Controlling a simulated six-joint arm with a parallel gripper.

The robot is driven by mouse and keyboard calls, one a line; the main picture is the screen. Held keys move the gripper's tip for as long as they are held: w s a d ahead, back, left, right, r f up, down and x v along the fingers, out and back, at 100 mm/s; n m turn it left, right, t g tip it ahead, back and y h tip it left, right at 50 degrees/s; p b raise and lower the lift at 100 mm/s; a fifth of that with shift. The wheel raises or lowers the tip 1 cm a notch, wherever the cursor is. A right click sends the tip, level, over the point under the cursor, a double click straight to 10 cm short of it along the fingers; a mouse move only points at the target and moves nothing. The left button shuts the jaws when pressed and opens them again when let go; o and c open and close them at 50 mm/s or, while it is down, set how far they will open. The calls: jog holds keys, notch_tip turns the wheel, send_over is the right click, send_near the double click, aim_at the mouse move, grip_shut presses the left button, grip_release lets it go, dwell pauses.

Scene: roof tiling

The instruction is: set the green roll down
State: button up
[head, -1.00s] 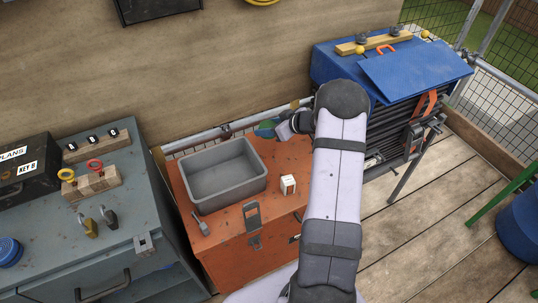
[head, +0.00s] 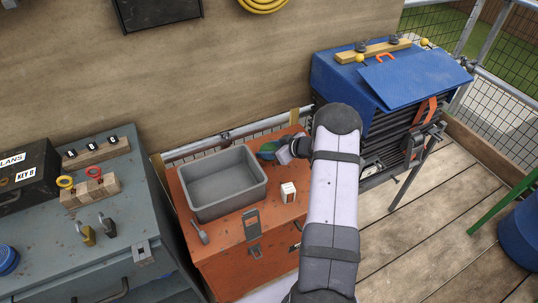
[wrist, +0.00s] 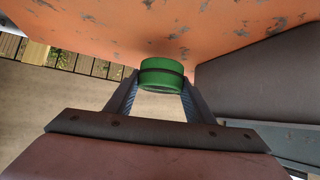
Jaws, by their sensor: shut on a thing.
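The green roll (wrist: 161,68) is a short, bright green cylinder with a dark band around it. My gripper (wrist: 161,84) is shut on it, one finger on each side, in the wrist view. In the head view my gripper (head: 272,151) is at the back right of the orange chest (head: 225,228), just right of the grey bin, and only a bit of green shows there. The roll is at or close over the chest's orange top; I cannot tell whether it touches.
The grey bin (head: 192,205) stands on the chest, left of my gripper. A small white box (head: 288,192) sits in front of my gripper. A blue-covered box (head: 410,75) stands to the right. A grey cabinet (head: 60,235) with padlocks is at the left.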

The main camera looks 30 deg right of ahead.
jog(key=shift+f, duration=1.4)
jog(key=shift+f, duration=0.1)
jog(key=shift+f, duration=0.15)
jog(key=o, duration=1.2)
jog(key=shift+r, duration=0.3)
jog(key=v, duration=1.2)
